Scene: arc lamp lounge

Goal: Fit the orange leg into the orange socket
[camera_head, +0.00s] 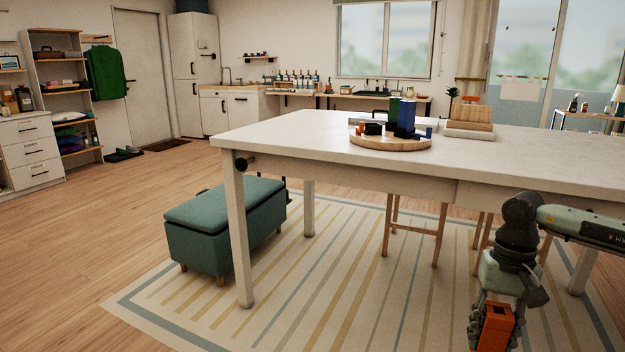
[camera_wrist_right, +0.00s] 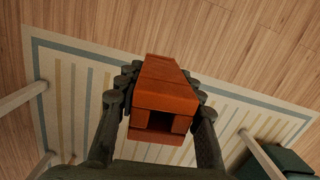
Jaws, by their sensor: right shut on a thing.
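The orange leg (camera_wrist_right: 165,90) is a blocky orange piece with a square opening in the end that faces the wrist camera. My right gripper (camera_wrist_right: 160,84) is shut on it, with a dark finger along each side. In the head view the orange leg (camera_head: 496,328) hangs below my right gripper (camera_head: 497,300), low in front of the table at the right. My left gripper is out of view.
The white table (camera_head: 300,128) lies beyond my right gripper. On it are the round wooden board (camera_head: 390,143) with blue, green and black pieces, and a wooden stack (camera_head: 469,120). A green ottoman (camera_head: 225,225) stands at the left on a striped rug (camera_head: 330,290).

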